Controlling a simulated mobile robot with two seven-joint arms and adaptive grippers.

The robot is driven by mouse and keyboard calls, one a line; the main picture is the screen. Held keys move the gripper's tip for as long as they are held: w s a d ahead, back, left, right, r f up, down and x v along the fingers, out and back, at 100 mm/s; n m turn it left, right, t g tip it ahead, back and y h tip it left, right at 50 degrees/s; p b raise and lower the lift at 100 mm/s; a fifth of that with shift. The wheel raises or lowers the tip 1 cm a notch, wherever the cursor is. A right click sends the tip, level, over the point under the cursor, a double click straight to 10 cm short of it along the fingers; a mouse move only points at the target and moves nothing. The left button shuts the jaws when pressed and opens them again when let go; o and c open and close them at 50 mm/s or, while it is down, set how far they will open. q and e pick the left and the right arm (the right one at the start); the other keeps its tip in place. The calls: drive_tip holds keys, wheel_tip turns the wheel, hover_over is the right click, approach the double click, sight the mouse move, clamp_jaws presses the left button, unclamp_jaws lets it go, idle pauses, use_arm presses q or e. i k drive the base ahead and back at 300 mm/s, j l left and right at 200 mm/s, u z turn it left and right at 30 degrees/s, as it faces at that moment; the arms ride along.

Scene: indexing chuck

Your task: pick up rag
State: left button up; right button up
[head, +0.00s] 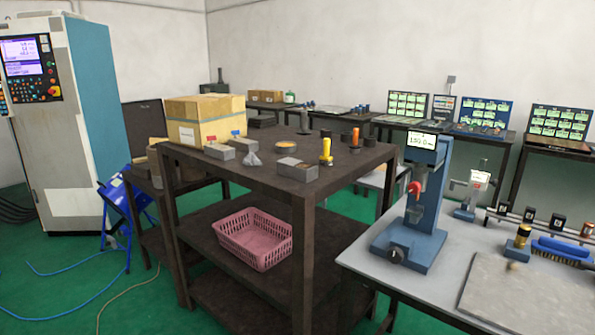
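A small grey, peaked, crumpled piece that looks like the rag (252,159) lies on the top of the dark brown table (215,167), near its front edge. It sits just right of a grey metal block (219,152) and left of another grey block with a round recess (297,168). Neither of my grippers is in view, and nothing is seen touching the rag.
A cardboard box (206,120) stands at the table's back left. A yellow-topped tool holder (326,150) stands to the right. A pink basket (254,238) sits on the shelf below. A grey bench with a blue press (412,235) is at right.

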sight(250, 159)
drive_tip(key=z, duration=0.2)
drive_tip(key=i+j+z, duration=0.2)
drive_tip(key=z, duration=0.25)
drive_tip(key=i+j+z, duration=0.1)
drive_tip(key=j+z, duration=0.4)
drive_tip(key=i+j+z, duration=0.15)
drive_tip(key=j, duration=0.25)
drive_tip(key=j+z, duration=0.15)
drive_tip(key=j, duration=0.3)
drive_tip(key=i+j, duration=0.1)
drive_tip(key=j, duration=0.4)
drive_tip(key=i+j, duration=0.1)
drive_tip(key=j, duration=0.35)
drive_tip(key=i+j, duration=0.55)
drive_tip(key=l+z, duration=0.05)
